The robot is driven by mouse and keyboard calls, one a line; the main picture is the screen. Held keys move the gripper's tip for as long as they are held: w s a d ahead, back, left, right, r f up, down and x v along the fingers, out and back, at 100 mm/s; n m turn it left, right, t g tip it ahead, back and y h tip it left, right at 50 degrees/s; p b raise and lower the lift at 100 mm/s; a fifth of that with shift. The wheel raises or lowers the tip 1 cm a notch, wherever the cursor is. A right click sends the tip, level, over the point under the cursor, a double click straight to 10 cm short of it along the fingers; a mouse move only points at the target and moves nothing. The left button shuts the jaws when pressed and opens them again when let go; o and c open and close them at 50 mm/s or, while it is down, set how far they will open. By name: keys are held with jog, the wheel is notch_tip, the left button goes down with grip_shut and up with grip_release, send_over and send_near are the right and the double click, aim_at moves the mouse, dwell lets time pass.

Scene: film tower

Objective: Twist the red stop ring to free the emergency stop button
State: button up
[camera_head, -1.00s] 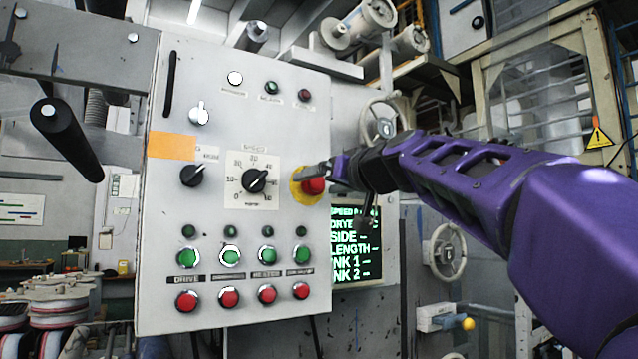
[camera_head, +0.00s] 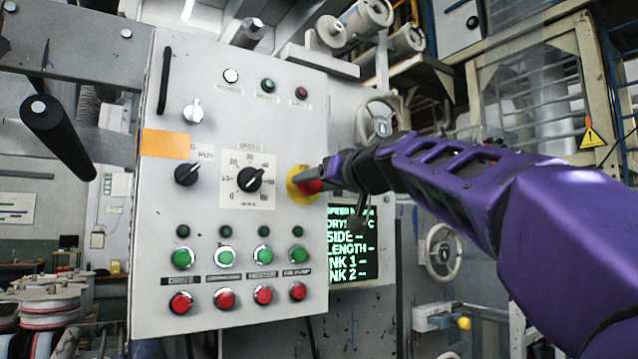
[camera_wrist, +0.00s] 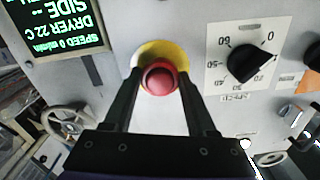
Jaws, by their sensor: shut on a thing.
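The red stop ring (camera_wrist: 159,79) is a round red button head on a yellow disc (camera_wrist: 150,47), mounted on the grey control panel. In the head view the red ring (camera_head: 311,187) shows at the panel's right edge, partly covered by my gripper, with the yellow disc (camera_head: 293,184) behind it. My gripper (camera_wrist: 158,80) is shut on the red ring, with one dark finger on each side of it. In the wrist view the picture is rolled well over, so the panel's lettering appears upside down.
A speed dial (camera_head: 249,180) and a black selector knob (camera_head: 187,173) sit left of the ring. Green buttons (camera_head: 225,256) and red buttons (camera_head: 224,299) line the lower panel. A screen (camera_head: 350,245) with green text stands just right of the panel.

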jog(key=shift+c, duration=0.8)
jog(key=shift+m, duration=0.3)
jog(key=m, duration=0.4)
jog(key=shift+m, duration=0.3)
jog(key=shift+m+p, duration=0.4)
jog(key=shift+m, duration=1.6)
jog(key=o, duration=1.4)
jog(key=shift+c, duration=0.2)
jog(key=shift+s, duration=0.1)
